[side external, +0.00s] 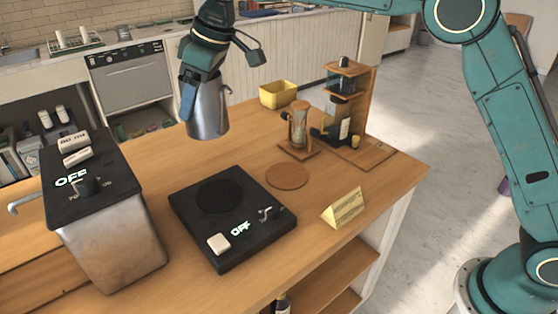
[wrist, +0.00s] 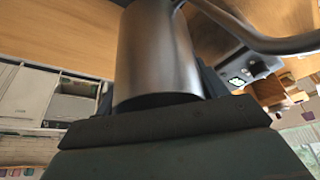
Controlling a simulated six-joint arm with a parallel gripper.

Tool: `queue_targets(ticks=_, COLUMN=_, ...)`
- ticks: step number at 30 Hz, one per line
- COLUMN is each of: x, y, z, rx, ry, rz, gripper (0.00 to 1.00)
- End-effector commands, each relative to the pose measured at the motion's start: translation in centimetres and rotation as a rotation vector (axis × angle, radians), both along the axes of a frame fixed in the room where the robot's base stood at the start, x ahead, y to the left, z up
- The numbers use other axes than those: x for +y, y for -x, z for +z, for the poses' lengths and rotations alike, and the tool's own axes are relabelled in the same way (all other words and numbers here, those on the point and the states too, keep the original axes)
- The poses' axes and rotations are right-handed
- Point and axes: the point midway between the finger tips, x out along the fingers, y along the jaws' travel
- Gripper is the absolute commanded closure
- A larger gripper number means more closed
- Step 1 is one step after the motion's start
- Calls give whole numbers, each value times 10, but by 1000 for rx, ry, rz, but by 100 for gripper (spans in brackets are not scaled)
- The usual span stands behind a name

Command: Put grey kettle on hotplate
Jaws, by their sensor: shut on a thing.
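The grey kettle (side external: 208,108) is a metal, cylindrical vessel held in the air above the wooden counter, behind the hotplate. My gripper (side external: 190,95) is shut on its upper left side, and the kettle looks close to upright. In the wrist view the kettle (wrist: 158,50) fills the middle, with its curved handle (wrist: 265,42) reaching to the right. The hotplate (side external: 232,216) is a flat black unit with a round dark plate (side external: 220,195), a white button and a small lever, marked OFF. Nothing stands on it. The kettle's underside is hidden.
A metal box machine (side external: 105,220) with a black top marked OFF stands left of the hotplate. A yellow bin (side external: 278,95), an hourglass-like stand (side external: 298,128), a wooden coffee stand (side external: 347,105), a round coaster (side external: 287,176) and a yellow sign (side external: 344,207) lie to the right.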

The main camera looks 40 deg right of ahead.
Motion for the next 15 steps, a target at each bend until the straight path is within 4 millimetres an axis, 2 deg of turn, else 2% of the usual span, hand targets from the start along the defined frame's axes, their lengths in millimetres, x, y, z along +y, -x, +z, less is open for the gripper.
queue_targets(ticks=15, x=0, y=1, z=-91, rx=1, ry=2, rz=1, gripper=67)
